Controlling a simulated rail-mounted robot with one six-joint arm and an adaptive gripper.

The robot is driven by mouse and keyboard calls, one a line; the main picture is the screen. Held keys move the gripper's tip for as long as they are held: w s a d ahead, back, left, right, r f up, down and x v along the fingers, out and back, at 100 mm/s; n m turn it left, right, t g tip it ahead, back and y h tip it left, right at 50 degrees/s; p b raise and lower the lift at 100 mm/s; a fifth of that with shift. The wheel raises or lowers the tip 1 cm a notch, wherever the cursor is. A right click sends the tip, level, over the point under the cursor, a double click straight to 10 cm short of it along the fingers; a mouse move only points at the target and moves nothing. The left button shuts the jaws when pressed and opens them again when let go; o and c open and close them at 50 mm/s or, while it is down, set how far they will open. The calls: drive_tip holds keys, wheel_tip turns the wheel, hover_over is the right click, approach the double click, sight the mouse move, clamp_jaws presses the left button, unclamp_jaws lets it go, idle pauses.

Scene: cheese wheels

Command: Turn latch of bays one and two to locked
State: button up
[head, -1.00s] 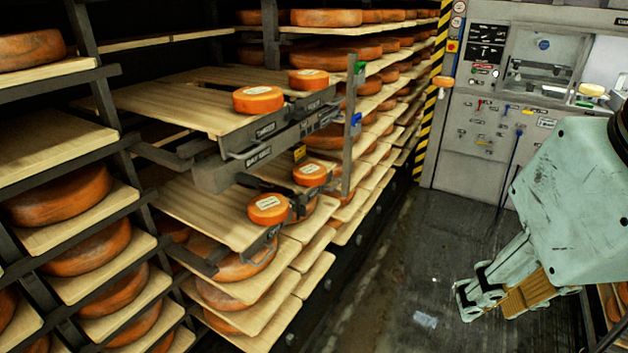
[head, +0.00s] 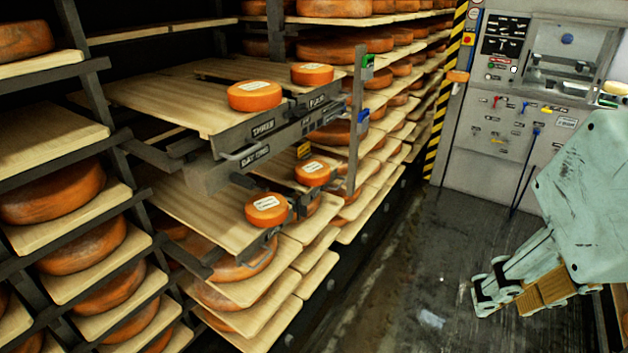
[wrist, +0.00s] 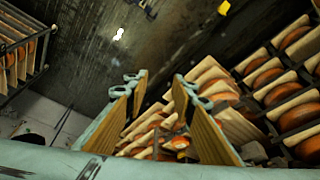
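My gripper (head: 495,292) hangs low at the right, over the floor, far from the bays. In the wrist view my gripper (wrist: 155,88) has its fingers apart with nothing held between them.
Shelves of orange cheese wheels (head: 62,190) fill the left and back. Boards bearing small labelled cheeses (head: 266,210) jut into the aisle. A grey control panel (head: 520,100) stands at the back beside a yellow-black striped post (head: 445,100).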

drive_tip(key=shift+w+a, duration=0.1)
drive_tip(key=w+a+f+m+g+y+p, duration=0.1)
drive_tip(key=w+a+m+g+y, duration=0.2)
drive_tip(key=w+a, duration=0.6)
drive_tip(key=w+a+f+m+g+y+p, duration=0.15)
drive_tip(key=w+a+y, duration=0.25)
drive_tip(key=w+a, duration=0.55)
drive_tip(key=w+a+f+m+y+p, duration=0.1)
drive_tip(key=w+a+f+m+y, duration=0.2)
drive_tip(key=w, duration=0.8)
drive_tip(key=w+a+f+m+y+p, duration=0.1)
drive_tip(key=w+f+m+y, duration=0.2)
drive_tip(key=w, duration=0.8)
drive_tip(key=w+f+m+y+p, duration=0.1)
drive_tip(key=w+f+m+y, duration=0.15)
drive_tip(key=w+f, duration=0.7)
drive_tip(key=w+d+f+m+t+p, duration=0.1)
drive_tip(key=w+f+m+t, duration=0.25)
drive_tip(key=w+f, duration=0.4)
drive_tip(key=w+d+f+m+t+p, duration=0.1)
drive_tip(key=w+d+f+m+t, duration=0.25)
drive_tip(key=f, duration=0.75)
drive_tip(key=m+t, duration=0.3)
drive_tip(key=m, duration=0.1)
approach(306, 210)
drive_tip(key=v, duration=0.3)
drive_tip(key=shift+w+d+f+g+p, duration=0.1)
drive_tip(key=shift+w+d+g+p, duration=0.15)
drive_tip(key=shift+d, duration=0.2)
drive_tip(key=shift+a, duration=0.1)
